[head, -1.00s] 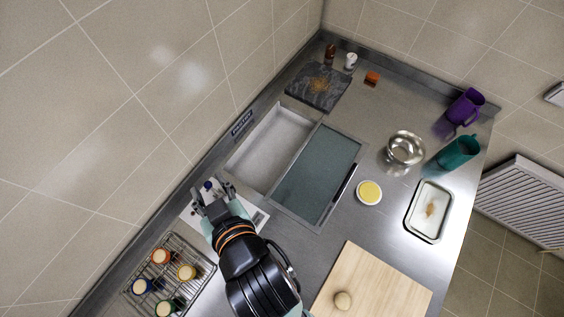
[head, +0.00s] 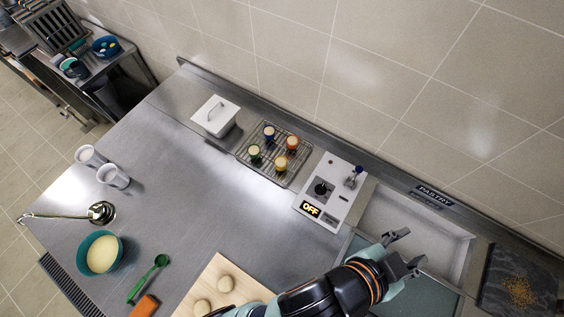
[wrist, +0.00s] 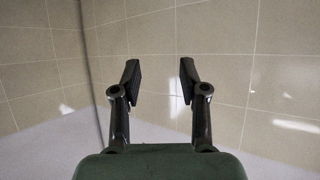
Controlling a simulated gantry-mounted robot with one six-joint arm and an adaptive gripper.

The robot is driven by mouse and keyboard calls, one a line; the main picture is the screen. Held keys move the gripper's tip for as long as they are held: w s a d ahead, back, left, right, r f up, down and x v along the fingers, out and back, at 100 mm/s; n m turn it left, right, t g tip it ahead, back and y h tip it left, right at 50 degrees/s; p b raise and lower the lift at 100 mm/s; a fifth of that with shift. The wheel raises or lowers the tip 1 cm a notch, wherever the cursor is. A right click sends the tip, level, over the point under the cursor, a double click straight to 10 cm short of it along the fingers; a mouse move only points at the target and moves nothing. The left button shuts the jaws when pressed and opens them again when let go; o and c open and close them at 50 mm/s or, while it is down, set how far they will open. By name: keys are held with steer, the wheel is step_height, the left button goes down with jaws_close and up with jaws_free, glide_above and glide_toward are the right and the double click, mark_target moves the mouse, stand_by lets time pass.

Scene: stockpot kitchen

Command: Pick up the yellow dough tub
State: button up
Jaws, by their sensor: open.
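The yellow dough tub (head: 280,163) stands upright on a wire rack (head: 262,174) in the head view, with a pale top. It shares the rack with a blue tub (head: 269,132), an orange tub (head: 292,143) and a green tub (head: 254,152). My gripper (head: 415,247) is open and empty, well to the right of the rack, and appears over the recessed bin. In the wrist view my gripper (wrist: 160,78) shows two spread fingers with only tiled wall and a pale surface beyond them; no tub shows there.
A white control box (head: 328,192) with an OFF display stands between the rack and the recessed bin (head: 440,232). A white lidded box (head: 215,116) is left of the rack. A cutting board (head: 240,290) with dough balls lies in front. The steel counter's middle-left is clear.

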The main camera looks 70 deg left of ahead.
stand_by(0.4)
steer(key=o, duration=0.9)
